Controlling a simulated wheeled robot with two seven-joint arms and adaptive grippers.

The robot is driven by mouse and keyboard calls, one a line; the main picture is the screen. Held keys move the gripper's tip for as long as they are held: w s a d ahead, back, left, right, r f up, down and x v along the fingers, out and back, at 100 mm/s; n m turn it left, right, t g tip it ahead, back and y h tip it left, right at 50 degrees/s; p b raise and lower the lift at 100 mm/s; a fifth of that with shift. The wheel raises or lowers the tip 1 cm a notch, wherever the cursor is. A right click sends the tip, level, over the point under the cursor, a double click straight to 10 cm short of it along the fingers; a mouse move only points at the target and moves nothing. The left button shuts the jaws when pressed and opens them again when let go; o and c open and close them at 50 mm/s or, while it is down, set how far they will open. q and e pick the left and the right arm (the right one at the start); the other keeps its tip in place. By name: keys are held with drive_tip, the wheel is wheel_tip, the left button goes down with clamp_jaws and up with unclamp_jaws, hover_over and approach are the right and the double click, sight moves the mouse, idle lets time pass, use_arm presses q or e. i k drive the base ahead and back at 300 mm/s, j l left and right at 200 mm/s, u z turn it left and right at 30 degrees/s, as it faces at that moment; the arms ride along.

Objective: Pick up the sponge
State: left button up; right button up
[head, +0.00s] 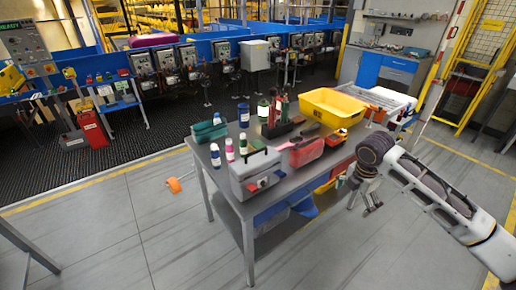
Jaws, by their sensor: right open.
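I cannot pick out the sponge with certainty. My left gripper is not in view.
The table holds a yellow bin (345,107), a red container (306,152), a grey toolbox (250,171), a green box (208,132) and several bottles. A white tray (391,98) stands behind. An orange item (174,185) lies on the floor to the left. Floor in front is clear.

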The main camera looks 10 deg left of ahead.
sight(256, 144)
drive_tip(key=i+j, duration=0.35)
drive_tip(key=j, duration=0.15)
drive_tip(key=i+j, duration=0.75)
drive_tip(key=j, duration=0.25)
drive_tip(key=i+j, duration=0.4)
drive_tip(key=j, duration=0.1)
